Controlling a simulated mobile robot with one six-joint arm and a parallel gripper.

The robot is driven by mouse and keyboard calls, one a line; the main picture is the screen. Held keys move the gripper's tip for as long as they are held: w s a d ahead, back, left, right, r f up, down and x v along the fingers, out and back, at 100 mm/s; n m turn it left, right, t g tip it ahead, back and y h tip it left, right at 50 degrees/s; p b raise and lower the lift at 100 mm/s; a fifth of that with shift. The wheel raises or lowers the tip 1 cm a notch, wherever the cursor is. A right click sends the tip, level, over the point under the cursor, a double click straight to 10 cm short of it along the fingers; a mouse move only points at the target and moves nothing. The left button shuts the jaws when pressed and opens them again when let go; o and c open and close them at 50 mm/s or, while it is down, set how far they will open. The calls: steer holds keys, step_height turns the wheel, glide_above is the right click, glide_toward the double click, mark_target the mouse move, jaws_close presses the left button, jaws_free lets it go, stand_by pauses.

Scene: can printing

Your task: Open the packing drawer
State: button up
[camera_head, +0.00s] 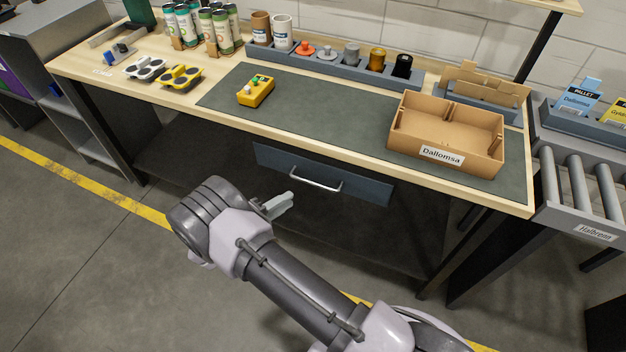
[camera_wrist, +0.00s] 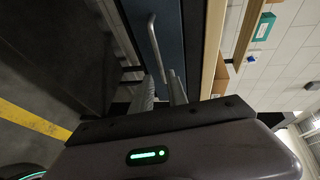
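The packing drawer (camera_head: 362,188) is a dark blue-grey front below the worktop. It looks shut. Its pale metal bar handle (camera_head: 315,181) runs across the middle of the front. My gripper (camera_head: 283,202) is in front of the drawer, below and left of the handle in the head view, apart from it. In the wrist view, my gripper's two fingers (camera_wrist: 165,88) are spaced apart with nothing between them. The handle also shows in the wrist view (camera_wrist: 155,48), just beyond the fingertips. The drawer front (camera_wrist: 170,30) is behind it.
A wooden workbench (camera_head: 340,142) carries a dark mat, a cardboard tray labelled Dallomsa (camera_head: 450,132), a yellow box with buttons (camera_head: 256,91), cans and an ink rack. A roller conveyor (camera_head: 580,185) stands at the right. Below the drawer is a dark shelf (camera_head: 210,155).

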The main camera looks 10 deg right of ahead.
mark_target(315, 184)
steer(key=b+x, duration=0.3)
steer(key=x, duration=0.9)
steer(key=shift+w+d+f, duration=0.1)
steer(key=shift+w+d, duration=0.05)
steer(key=shift+d, duration=0.05)
jaws_close()
stand_by(0.8)
